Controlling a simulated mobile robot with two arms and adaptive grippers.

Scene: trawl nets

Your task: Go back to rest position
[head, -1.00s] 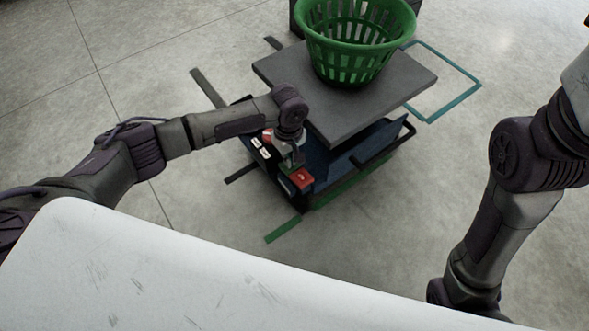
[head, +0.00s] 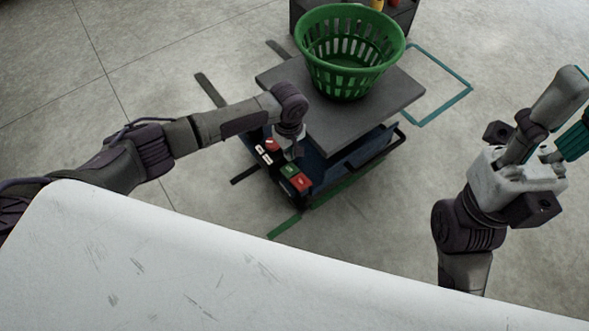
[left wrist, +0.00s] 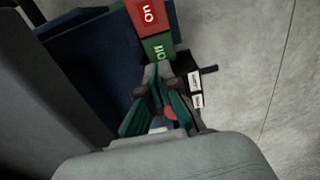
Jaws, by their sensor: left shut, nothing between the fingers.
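My left gripper (head: 293,152) is over the near left corner of the lift cart, above its control panel. It is shut and empty. In the left wrist view its teal-lined fingers (left wrist: 157,72) come together near the green button (left wrist: 158,47), with the red button (left wrist: 146,15) beyond it. Whether the fingertips touch the panel I cannot tell. In the head view the green button (head: 289,171) and red button (head: 301,183) show clear of the fingers. My right gripper (head: 572,105) is raised at the right edge, partly cut off; its finger gap is unclear.
The cart's grey platform (head: 385,108) bears a green basket (head: 345,82). A dark box (head: 405,15) stands behind. A white scratched surface (head: 190,265) fills the near foreground. Concrete floor with teal tape (head: 455,100) is open right of the cart.

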